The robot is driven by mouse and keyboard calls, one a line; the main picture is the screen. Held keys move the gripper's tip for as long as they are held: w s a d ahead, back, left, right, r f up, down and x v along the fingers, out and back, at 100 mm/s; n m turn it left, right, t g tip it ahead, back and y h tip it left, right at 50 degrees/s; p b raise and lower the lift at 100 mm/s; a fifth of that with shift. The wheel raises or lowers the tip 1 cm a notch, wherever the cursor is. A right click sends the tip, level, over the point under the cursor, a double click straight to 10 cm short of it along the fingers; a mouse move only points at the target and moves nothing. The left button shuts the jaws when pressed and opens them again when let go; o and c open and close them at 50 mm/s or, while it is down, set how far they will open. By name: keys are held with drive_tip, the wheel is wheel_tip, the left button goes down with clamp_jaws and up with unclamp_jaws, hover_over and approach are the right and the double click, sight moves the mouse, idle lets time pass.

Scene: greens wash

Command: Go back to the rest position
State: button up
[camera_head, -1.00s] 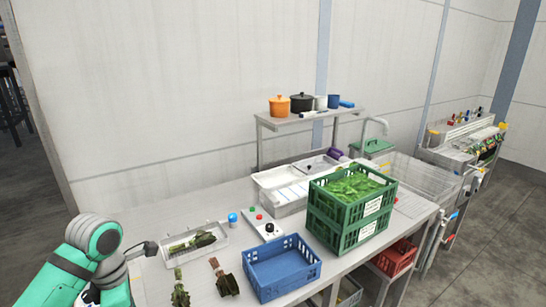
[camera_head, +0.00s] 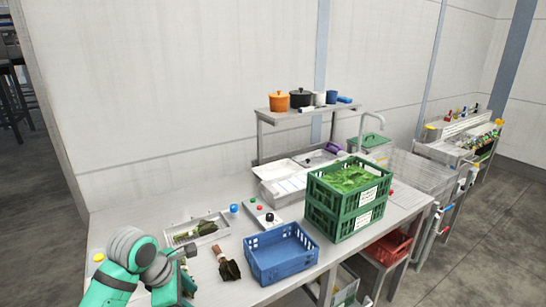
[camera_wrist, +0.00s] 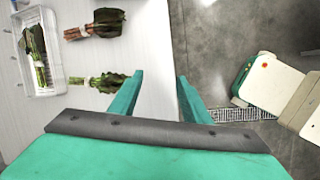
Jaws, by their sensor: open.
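My gripper (camera_wrist: 160,78) is open and empty in the wrist view, with its two teal fingers apart over the table's edge. A bundle of dark leaves (camera_wrist: 103,82) lies on the table to the left of the fingers, apart from them. Another tied bundle (camera_wrist: 97,23) lies farther up and also shows in the head view (camera_head: 226,264). A white tray (camera_wrist: 57,72) holds a leaf bundle (camera_wrist: 36,55). In the head view my arm is at the lower left, and my fingertips are hard to make out there.
A blue crate (camera_head: 281,265) stands on the table (camera_head: 135,217), right of the loose bundle. Stacked green crates (camera_head: 348,222) with leaves stand behind it. A small control box (camera_head: 263,218) sits behind the blue crate. The wrist view shows open floor (camera_wrist: 215,40) beyond the table's edge.

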drive_tip(key=w+d+f+m+t+h, duration=0.1)
drive_tip(key=w+d+m+t+h, duration=0.2)
drive_tip(key=d, duration=0.8)
drive_tip(key=w+d+f+m+t+h, duration=0.1)
drive_tip(key=w+d+m+t+h, duration=0.15)
drive_tip(key=w+d, duration=0.55)
drive_tip(key=s+d+f+t, duration=0.3)
drive_tip(key=s+d+t, duration=0.2)
drive_tip(key=d, duration=0.5)
drive_tip(key=s+f+m+t+y, duration=0.1)
drive_tip(key=s+f+y, duration=0.1)
drive_tip(key=s+f, duration=0.35)
drive_tip(key=s+a+f+m+y, duration=0.1)
drive_tip(key=s+f+y, duration=0.2)
drive_tip(key=s, duration=0.6)
drive_tip(key=s+f+m+t+y, duration=0.1)
drive_tip(key=s+f+y, duration=0.1)
drive_tip(key=s+f, duration=0.35)
drive_tip(key=s+a+r+m, duration=0.2)
drive_tip(key=s+m, duration=0.2)
drive_tip(key=s, duration=0.3)
drive_tip(key=s+a+r+m, duration=0.1)
drive_tip(key=s+m, duration=0.3)
drive_tip(key=s, duration=0.4)
drive_tip(key=s+a+r+m+y, duration=0.1)
drive_tip(key=s+a+r+m, duration=0.1)
drive_tip(key=s, duration=0.5)
drive_tip(key=shift+s+a+r+m, duration=0.4)
drive_tip(key=shift+a+m, duration=0.5)
drive_tip(key=shift+m, duration=0.35)
